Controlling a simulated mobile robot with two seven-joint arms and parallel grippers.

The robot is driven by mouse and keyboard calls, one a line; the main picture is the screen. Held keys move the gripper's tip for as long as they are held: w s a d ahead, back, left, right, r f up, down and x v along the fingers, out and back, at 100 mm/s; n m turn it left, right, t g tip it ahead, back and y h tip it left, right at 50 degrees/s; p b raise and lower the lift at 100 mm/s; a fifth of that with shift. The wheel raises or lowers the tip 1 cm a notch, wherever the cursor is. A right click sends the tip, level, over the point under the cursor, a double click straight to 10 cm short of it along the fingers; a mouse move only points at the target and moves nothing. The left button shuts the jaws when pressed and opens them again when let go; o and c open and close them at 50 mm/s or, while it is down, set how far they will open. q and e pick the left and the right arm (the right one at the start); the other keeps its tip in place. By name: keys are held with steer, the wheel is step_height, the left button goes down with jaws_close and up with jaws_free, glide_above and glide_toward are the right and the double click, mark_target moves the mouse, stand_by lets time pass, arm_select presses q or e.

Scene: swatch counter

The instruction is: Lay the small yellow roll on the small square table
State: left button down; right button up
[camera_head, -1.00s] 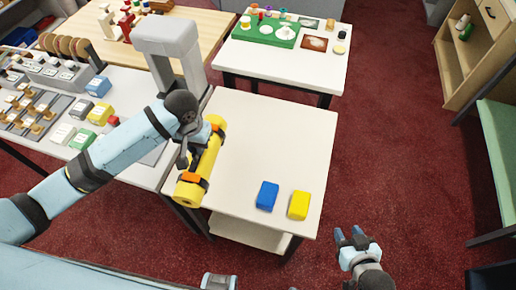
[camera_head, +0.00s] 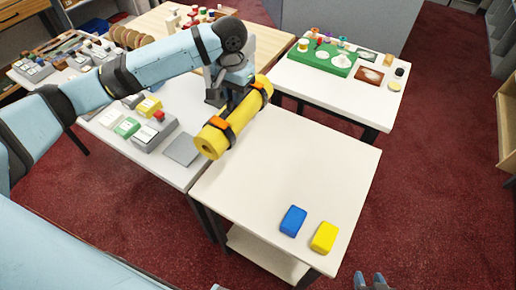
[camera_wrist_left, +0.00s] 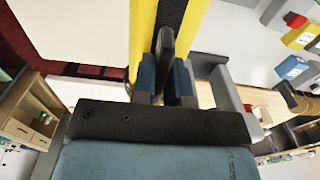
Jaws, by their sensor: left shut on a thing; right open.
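The yellow roll (camera_head: 240,118), with black-and-orange bands, is held tilted in the head view, over the back left edge of the small square table (camera_head: 285,165). It seems to be above the tabletop, not resting on it. My left gripper (camera_head: 233,100) is shut on its middle. In the left wrist view the gripper fingers (camera_wrist_left: 166,82) close on the roll (camera_wrist_left: 143,32), of which only part shows. My right gripper (camera_head: 370,281) is open and empty at the bottom edge of the head view, in front of the table; most of it is cut off.
A blue block (camera_head: 293,221) and a yellow block (camera_head: 324,238) stand at the table's front right. The rest of its top is clear. A white table with a green board (camera_head: 323,58) is behind. A left counter holds a grey plate (camera_head: 183,150) and several swatch boxes.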

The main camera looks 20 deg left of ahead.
arm_select(q)
step_height(320, 180, down, 19)
steer(key=p, duration=0.1)
stand_by(0.3)
steer(key=shift+f, duration=0.1)
steer(key=c, duration=1.1)
jaws_free()
steer(key=shift+c, duration=0.2)
